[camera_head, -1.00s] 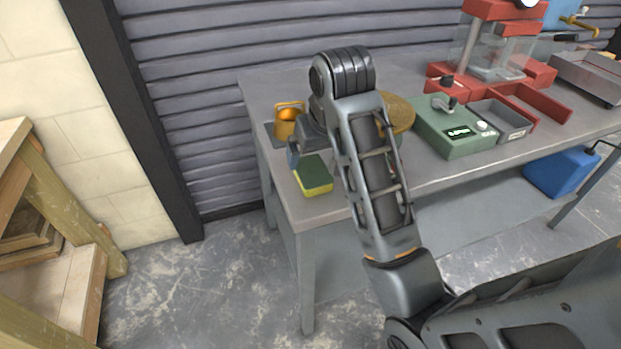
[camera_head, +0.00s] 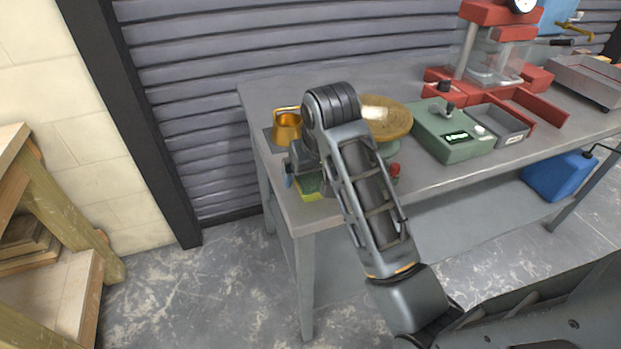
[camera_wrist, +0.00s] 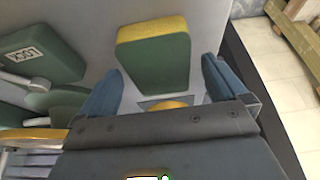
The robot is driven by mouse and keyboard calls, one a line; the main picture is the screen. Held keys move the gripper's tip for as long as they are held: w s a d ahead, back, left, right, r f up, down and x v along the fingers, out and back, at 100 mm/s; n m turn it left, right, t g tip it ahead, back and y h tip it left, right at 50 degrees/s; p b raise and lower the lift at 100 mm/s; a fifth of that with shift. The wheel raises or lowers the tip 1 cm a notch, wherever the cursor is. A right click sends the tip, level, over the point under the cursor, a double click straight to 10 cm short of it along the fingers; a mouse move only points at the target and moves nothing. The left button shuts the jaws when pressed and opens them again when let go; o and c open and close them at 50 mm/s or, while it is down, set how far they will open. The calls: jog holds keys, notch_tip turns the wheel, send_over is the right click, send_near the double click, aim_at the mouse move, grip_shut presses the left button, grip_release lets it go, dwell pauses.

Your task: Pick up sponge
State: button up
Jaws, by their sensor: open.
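The sponge (camera_head: 309,190) has a green top and a yellow side and lies on the grey table (camera_head: 300,218) near its front left corner. In the head view my gripper (camera_head: 296,180) hides much of it. In the wrist view the sponge (camera_wrist: 153,60) lies flat just beyond my fingertips, roughly midway between the two blue fingers. My gripper (camera_wrist: 160,84) is open and empty, its fingers set wider than the sponge. I cannot tell how high the fingertips are above the table.
A golden container (camera_head: 287,127) stands behind my gripper. A round tan disc (camera_head: 386,118) on a green base stands behind my arm to the right. A green box with a display (camera_head: 452,130) and a red machine (camera_head: 490,85) stand farther right. The table's left edge is close to the sponge.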

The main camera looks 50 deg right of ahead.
aim_at(313, 176)
jog(key=shift+f, duration=0.15)
dwell(0.3)
jog(key=c, duration=1.1)
jog(key=shift+r+b, duration=0.2)
jog(key=shift+b, duration=0.15)
jog(key=r, duration=0.4)
jog(key=shift+s+d+r+p, duration=0.1)
jog(key=shift+d+r+p, duration=0.1)
jog(key=shift+r+p, duration=0.2)
jog(key=s+d+r+p, duration=0.6)
jog(key=s+d, duration=0.1)
jog(key=s, duration=0.1)
jog(key=shift+s+r, duration=0.15)
jog(key=shift+s, duration=0.2)
